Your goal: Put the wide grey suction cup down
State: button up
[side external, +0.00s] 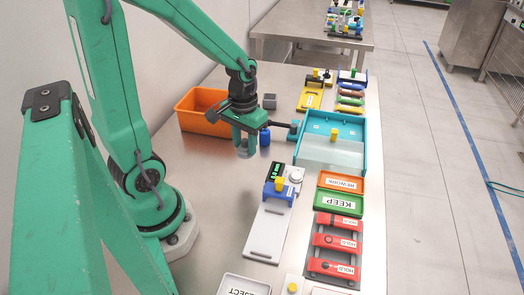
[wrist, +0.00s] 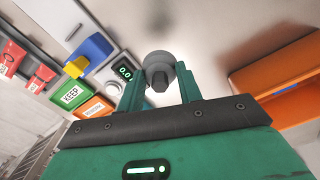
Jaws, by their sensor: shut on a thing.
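The wide grey suction cup (wrist: 158,66) is between the two green fingers of my gripper (wrist: 159,90) in the wrist view, with a darker stub facing the camera. The fingers are shut on it. In the side external view, my gripper (side external: 245,148) is above the metal table, between the orange bin and the blue-and-white station. The cup cannot be made out clearly there, and I cannot tell whether it touches the table.
An orange bin (side external: 184,122) stands left of my gripper. A blue cylinder (side external: 265,138) and a teal tray (side external: 360,157) are to its right. A station with a display (side external: 280,172), a KEEP block (side external: 338,203) and red HOLD blocks (side external: 338,222) are nearer the front. Bare table lies front-left.

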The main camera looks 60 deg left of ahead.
jog(key=a+f, duration=0.1)
jog(key=a, duration=0.1)
jog(key=a+f, duration=0.3)
jog(key=a, duration=0.2)
jog(key=shift+w+a+f, duration=0.1)
jog(key=shift+w+f, duration=0.05)
jog(key=shift+f, duration=0.05)
jog(key=shift+f, duration=2)
jog(key=o, duration=1)
jog(key=shift+c, duration=0.2)
notch_tip(320, 180, up, 12)
